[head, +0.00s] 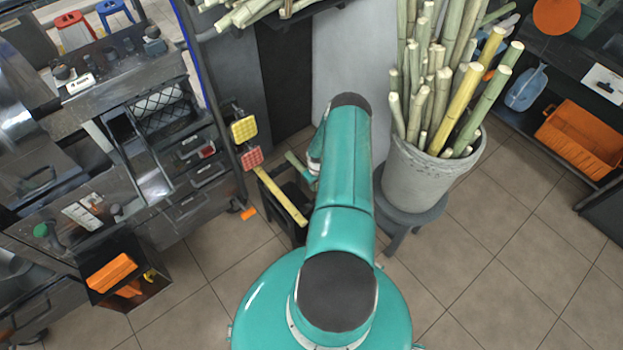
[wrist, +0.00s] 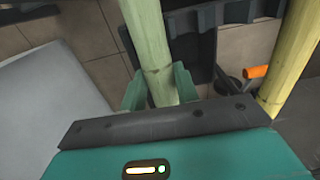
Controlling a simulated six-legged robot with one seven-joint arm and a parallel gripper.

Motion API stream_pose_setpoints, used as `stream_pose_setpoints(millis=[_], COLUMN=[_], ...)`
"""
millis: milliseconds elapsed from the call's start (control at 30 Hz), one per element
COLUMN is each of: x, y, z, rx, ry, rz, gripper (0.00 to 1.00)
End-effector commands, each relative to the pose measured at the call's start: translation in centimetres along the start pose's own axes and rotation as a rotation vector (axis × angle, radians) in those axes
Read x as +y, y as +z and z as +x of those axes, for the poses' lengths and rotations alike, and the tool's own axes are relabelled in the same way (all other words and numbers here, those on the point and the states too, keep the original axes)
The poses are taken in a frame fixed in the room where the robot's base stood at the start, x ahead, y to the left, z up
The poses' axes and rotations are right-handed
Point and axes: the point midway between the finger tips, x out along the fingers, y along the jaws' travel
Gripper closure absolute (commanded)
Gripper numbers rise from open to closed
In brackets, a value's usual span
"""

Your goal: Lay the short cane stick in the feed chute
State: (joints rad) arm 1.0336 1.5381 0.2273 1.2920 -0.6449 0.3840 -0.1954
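The pale green cane stick (wrist: 150,45) runs from the top edge of the wrist view down between the teal fingers of my gripper (wrist: 160,88). The fingers sit against both its sides and look shut on it. In the head view, a short part of the green stick (head: 296,162) shows left of my teal arm, which hides most of my gripper. A yellow cane stick (head: 281,197) lies slanted on a dark rack (head: 295,233), also at right in the wrist view (wrist: 290,65). The press machine (head: 75,130) stands at left; I cannot tell which part is the feed chute.
A grey bucket (head: 425,185) full of tall canes stands on a stool (head: 399,228) right of my arm. Red and yellow pads (head: 244,129) stick out from the machine's side. An orange crate (head: 582,140) is at far right. Tiled floor is open at lower right.

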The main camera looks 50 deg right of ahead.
Motion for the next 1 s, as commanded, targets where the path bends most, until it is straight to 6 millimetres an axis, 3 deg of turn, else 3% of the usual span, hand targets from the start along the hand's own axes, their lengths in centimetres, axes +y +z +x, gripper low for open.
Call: stream_pose_setpoints(millis=[400,1000], x=[0.1,0.0], y=[-0.1,0.1], z=[-0.2,-2.6], rx=[0.001,0.001], ry=[0.001,0.0], rz=[0.0,0.0], gripper=[0.92,0.92])
